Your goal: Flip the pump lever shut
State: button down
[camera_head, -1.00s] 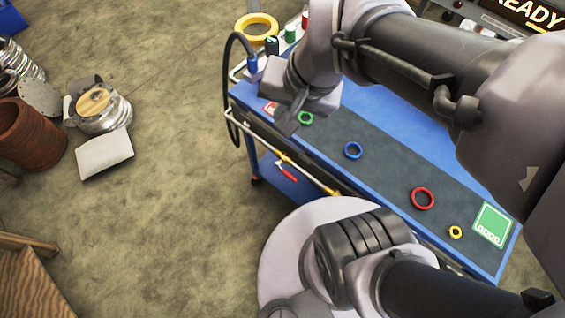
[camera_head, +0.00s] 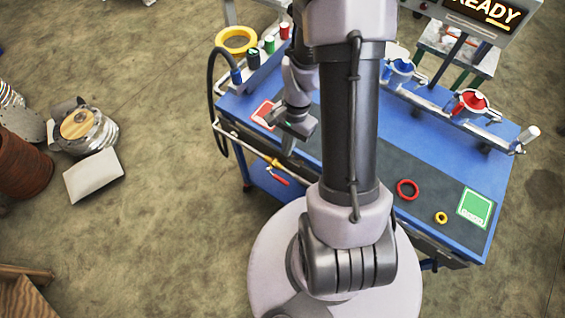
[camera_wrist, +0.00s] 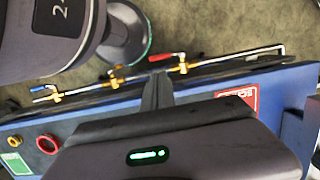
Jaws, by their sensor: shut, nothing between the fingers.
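A red lever (camera_head: 278,180) shows below a brass valve (camera_head: 272,163) on the pipe along the cart's front side. In the wrist view the red lever (camera_wrist: 160,57) lies beside a brass valve (camera_wrist: 183,68), beyond my fingertips. I cannot tell from the pictures alone whether this is the pump lever. My gripper (camera_head: 289,147) is shut and empty, over the cart's front edge near the red-marked square. It also shows in the wrist view (camera_wrist: 157,88), with its fingers together, pointing toward the pipe and apart from the lever.
The blue cart (camera_head: 490,150) carries a red ring (camera_head: 407,190), a yellow ring (camera_head: 441,218) and a green square (camera_head: 475,208). A black hose (camera_head: 212,100) loops at its left end. Metal parts (camera_head: 85,130) lie on the floor at left. My arm hides the cart's middle.

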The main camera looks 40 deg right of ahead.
aim_at(282, 179)
jog(key=f+b, duration=0.2)
jog(key=f, duration=0.2)
jog(key=a+f+b, duration=0.1)
jog(key=f+b, duration=0.1)
jog(key=f, duration=0.2)
jog(key=s+a+f+b, duration=0.1)
jog(key=f+b, duration=0.1)
jog(key=f, duration=0.3)
jog(key=shift+a, duration=0.25)
jog(key=shift+s+f+b, duration=0.1)
jog(key=shift+f+b, duration=0.3)
jog(key=shift+b, duration=0.25)
jog(key=shift+s+d+f+b, duration=0.15)
jog(key=shift+s+f+b, duration=0.1)
jog(key=shift+f+b, duration=0.45)
jog(key=shift+s+f+b, duration=0.15)
jog(key=shift+f+b, duration=0.5)
jog(key=shift+b, duration=0.15)
jog(key=shift+r, duration=0.1)
